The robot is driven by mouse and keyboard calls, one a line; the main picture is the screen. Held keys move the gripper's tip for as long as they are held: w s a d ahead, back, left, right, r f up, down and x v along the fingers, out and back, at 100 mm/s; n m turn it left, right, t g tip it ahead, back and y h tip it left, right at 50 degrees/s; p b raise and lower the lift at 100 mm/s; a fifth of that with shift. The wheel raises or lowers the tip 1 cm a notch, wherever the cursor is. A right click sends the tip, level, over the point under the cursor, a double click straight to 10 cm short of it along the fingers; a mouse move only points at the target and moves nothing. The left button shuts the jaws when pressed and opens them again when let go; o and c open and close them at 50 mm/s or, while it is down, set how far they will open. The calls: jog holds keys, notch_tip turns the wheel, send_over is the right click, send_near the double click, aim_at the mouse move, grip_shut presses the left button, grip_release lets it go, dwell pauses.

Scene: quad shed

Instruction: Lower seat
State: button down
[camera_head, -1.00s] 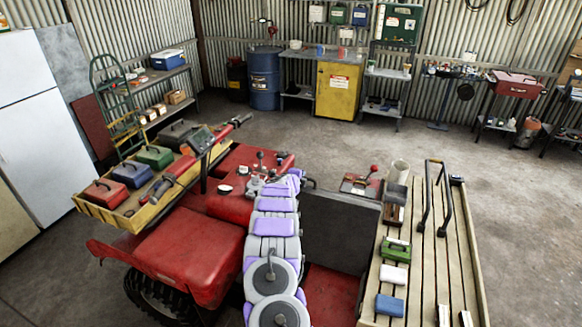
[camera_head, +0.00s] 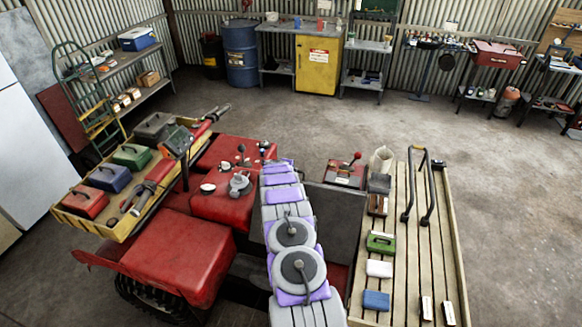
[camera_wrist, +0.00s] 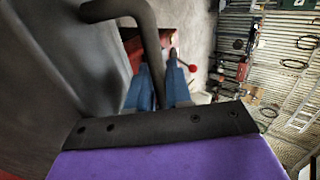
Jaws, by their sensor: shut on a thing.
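The seat looks like a dark grey panel (camera_head: 340,212), standing tilted up in the middle of the red vehicle, just right of my arm in the head view. In the wrist view a grey panel (camera_wrist: 60,75) fills the left side, with a bent black handle bar (camera_wrist: 143,28) beside it. My gripper (camera_wrist: 158,82) has blue fingers on either side of the bar's lower end and is shut on it. The fingertips are partly hidden behind the bar and a dark plate. In the head view my arm hides the gripper.
A red body section (camera_head: 178,258) lies left of my arm. A wooden tray (camera_head: 75,222) with toolboxes is at left. A slatted rack (camera_head: 408,255) with small boxes and black bars stands close on the right. Open concrete floor (camera_head: 330,125) lies beyond.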

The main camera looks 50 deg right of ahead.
jog(key=shift+w+a+r, duration=0.15)
jog(key=shift+w+a, duration=0.15)
jog(key=shift+w, duration=0.1)
jog(key=c, duration=1.2)
grip_release()
jog(key=shift+s+d, duration=0.1)
jog(key=shift+s, duration=0.2)
